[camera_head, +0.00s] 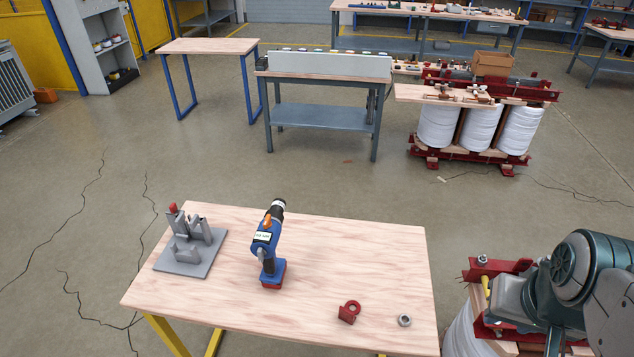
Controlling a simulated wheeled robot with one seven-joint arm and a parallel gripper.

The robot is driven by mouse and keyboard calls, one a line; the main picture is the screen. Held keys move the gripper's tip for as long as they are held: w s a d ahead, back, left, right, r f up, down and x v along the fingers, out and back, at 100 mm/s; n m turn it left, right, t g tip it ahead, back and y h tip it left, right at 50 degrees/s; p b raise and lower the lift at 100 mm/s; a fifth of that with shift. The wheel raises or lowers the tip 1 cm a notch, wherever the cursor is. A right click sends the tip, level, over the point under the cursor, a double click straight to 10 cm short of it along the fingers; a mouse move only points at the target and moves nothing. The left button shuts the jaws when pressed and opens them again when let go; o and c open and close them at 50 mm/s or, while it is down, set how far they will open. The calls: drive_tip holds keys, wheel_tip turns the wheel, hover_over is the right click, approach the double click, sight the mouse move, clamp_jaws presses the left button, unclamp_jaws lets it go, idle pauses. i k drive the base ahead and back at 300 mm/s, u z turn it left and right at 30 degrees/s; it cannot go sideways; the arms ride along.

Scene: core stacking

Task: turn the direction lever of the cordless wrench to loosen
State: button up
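The cordless wrench (267,246) stands upright on its battery base near the middle of the wooden table. Its body is blue with a black nose at the top, an orange part (267,221) near the head, a pale label and a red base. The direction lever is too small to tell apart, so its setting cannot be read. My arm shows at the lower right edge, well to the right of the table and apart from the wrench. My gripper is not in the picture.
On the table (345,265), a grey fixture (190,245) with a red tip stands left of the wrench. A red ring-shaped part (349,312) and a metal nut (404,320) lie front right. A red-framed coil unit (490,270) stands right of the table.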

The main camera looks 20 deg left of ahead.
sight(267, 223)
drive_tip(key=u, duration=1.6)
